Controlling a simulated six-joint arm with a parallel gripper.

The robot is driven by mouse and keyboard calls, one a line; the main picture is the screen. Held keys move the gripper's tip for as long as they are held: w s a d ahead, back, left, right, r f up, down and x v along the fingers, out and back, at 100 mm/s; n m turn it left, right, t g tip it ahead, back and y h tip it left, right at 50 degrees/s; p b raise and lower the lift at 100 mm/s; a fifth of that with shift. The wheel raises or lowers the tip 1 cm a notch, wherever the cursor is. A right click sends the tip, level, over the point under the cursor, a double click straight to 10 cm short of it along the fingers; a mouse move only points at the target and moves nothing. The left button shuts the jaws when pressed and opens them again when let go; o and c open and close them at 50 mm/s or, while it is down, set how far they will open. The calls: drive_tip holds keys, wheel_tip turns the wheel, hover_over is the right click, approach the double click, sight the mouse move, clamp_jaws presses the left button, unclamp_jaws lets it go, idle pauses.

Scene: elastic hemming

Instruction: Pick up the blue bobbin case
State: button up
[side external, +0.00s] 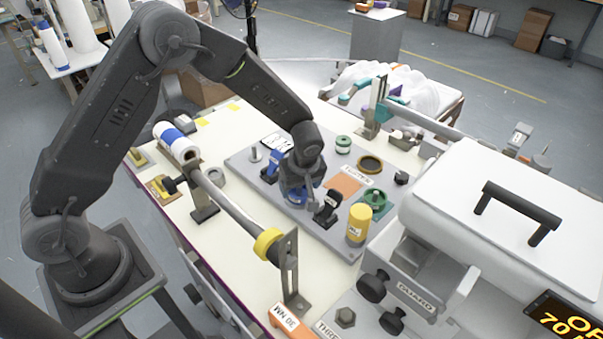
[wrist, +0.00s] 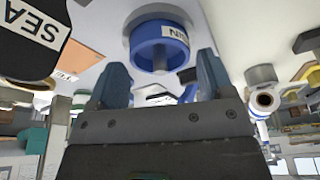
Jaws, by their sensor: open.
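The blue bobbin case (wrist: 143,52) is a round blue part with a white label and a central post, at the top middle of the wrist view. In the side view the blue bobbin case (side external: 293,197) is mostly hidden under my gripper (side external: 301,186), on the grey tray (side external: 243,164). In the wrist view my gripper (wrist: 161,68) is open, its two blue-grey fingers apart. The case appears just ahead of the fingertips, between their lines. I cannot tell the exact gap, and I see no grip on it.
A black presser-foot part (side external: 328,208), a yellow cylinder (side external: 359,223), a green case (side external: 373,198) and a green bobbin (side external: 343,144) stand nearby. A roller bar (side external: 232,205) crosses in front, and the white machine (side external: 480,220) is at right.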

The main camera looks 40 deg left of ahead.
drive_tip(key=shift+x, duration=0.75)
drive_tip(key=c, duration=0.6)
drive_tip(key=o, duration=0.9)
drive_tip(key=v, duration=1.3)
drive_tip(key=shift+d+r, duration=0.1)
drive_tip(key=shift+r, duration=0.3)
